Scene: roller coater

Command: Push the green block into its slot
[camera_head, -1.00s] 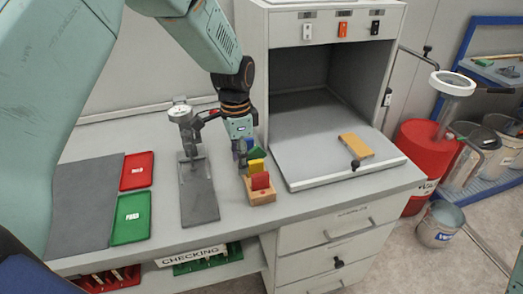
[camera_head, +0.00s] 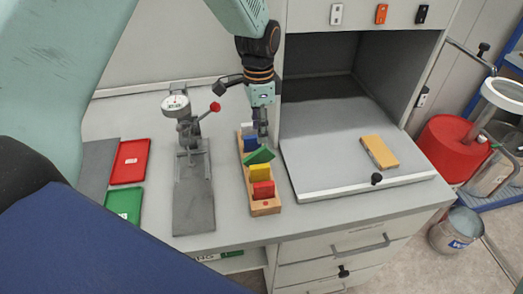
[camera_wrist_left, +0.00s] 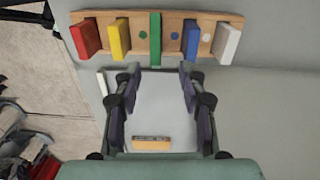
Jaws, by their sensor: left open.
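The green block (camera_head: 259,155) rests tilted and skewed on the wooden rack (camera_head: 266,209), between the blue block (camera_head: 250,144) and the yellow block (camera_head: 260,173). In the left wrist view the green block (camera_wrist_left: 155,40) spans the rack (camera_wrist_left: 142,46) and sticks out past its near edge. Its lower end and the slot under it are partly hidden. My left gripper (camera_head: 262,136) is by the green block in the head view. In the wrist view its spread fingers (camera_wrist_left: 157,78) are empty, with the green block just beyond their tips. My right gripper is not in view.
A red block (camera_head: 263,190) and a white block (camera_head: 246,130) also stand in the rack. A gauge stand (camera_head: 193,195) is left of it, near red and green trays (camera_head: 130,162). The cabinet with a tan block (camera_head: 379,152) is to the right.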

